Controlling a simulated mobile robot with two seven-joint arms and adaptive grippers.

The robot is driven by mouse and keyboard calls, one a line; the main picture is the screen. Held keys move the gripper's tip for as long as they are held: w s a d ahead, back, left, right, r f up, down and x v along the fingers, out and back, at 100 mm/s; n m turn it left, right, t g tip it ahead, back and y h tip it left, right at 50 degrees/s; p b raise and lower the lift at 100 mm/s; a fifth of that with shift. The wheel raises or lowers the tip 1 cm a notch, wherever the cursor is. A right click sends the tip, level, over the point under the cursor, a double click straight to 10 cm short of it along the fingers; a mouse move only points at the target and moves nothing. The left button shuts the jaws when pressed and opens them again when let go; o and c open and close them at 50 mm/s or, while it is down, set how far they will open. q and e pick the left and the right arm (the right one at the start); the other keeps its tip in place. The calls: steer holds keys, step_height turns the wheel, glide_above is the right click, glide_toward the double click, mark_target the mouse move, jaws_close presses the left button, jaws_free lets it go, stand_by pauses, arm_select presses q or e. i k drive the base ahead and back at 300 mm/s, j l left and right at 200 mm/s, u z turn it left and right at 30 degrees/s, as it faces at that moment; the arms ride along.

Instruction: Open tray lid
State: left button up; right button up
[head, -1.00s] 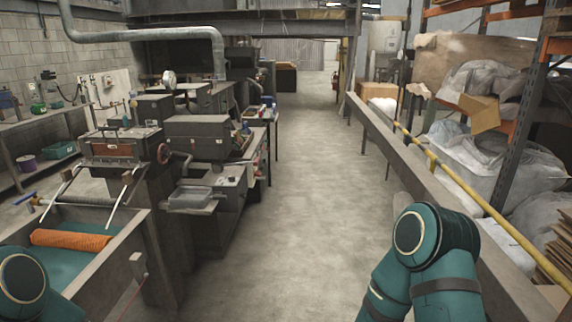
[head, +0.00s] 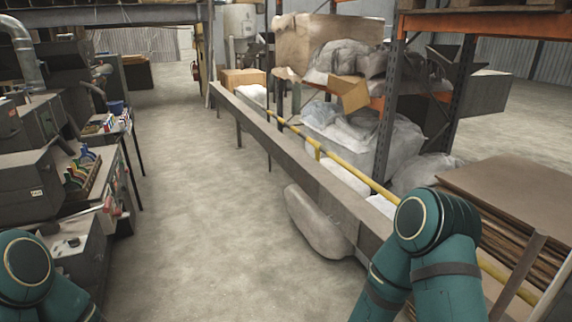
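No tray or lid that I can make out shows in the head view now. Only the upper links of my two teal arms show, one at the lower left and one at the lower right. Both grippers are out of the frame, so I cannot see whether they hold anything.
Grey machines (head: 30,185) and a bench with small coloured items (head: 85,172) stand on the left. A long grey rail (head: 300,170) with a yellow pipe (head: 345,174) runs along the right. The concrete floor (head: 200,200) between is clear.

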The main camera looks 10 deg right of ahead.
mark_target(341, 216)
steer(key=i+l+z, duration=0.1)
steer(key=i+z, duration=0.25)
steer(key=i, duration=0.35)
steer(key=i+j+z, duration=0.15)
steer(key=i+z, duration=0.2)
steer(key=i, duration=0.3)
steer(key=i+z, duration=0.3)
steer(key=i, duration=0.45)
steer(key=i+j+z, duration=0.1)
steer(key=i+z, duration=0.2)
steer(key=i, duration=0.4)
